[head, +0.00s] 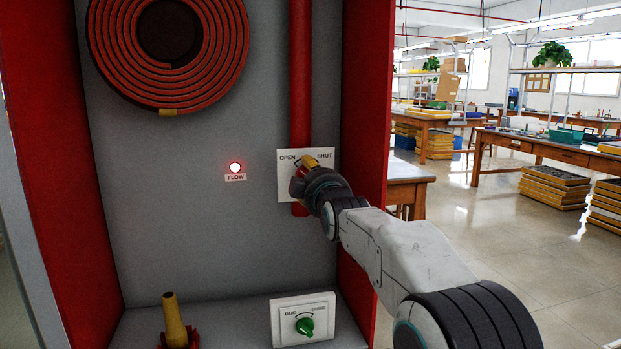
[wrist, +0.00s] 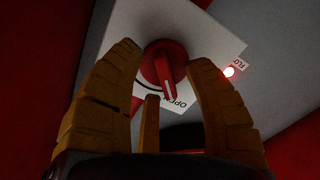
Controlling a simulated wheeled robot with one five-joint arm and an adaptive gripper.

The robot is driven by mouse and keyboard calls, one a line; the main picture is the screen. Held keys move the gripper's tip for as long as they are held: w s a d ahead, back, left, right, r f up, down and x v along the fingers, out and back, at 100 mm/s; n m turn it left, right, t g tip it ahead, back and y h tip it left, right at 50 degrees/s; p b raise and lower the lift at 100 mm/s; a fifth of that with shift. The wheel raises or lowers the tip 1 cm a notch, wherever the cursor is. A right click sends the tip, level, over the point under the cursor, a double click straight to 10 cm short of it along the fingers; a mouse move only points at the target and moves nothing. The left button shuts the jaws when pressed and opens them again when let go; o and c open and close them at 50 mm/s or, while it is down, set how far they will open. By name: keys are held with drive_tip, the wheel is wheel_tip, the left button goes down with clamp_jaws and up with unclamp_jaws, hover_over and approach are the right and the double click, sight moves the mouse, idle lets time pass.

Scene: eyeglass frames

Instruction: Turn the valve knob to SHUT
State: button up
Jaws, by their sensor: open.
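The red valve knob (wrist: 162,63) is between the two yellow fingers of my gripper (wrist: 165,58) in the wrist view. The fingers stand apart on either side of it; I cannot tell whether they touch it. The knob's white pointer mark is towards the OPEN label (wrist: 180,103). In the head view the white valve plate (head: 285,187) carries OPEN at left and SHUT (head: 325,156) at right. There my gripper (head: 305,164) is at the plate and hides most of the knob.
A FLOW lamp (head: 235,167) glows left of the plate. A red pipe (head: 300,75) runs behind the plate. A hose reel (head: 100,50), a brass nozzle (head: 175,322) and a box with a green knob (head: 305,326) share the cabinet. The red side wall (head: 368,140) stands close at right.

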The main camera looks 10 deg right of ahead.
drive_tip(key=shift+c, duration=0.2)
clamp_jaws()
idle(0.4)
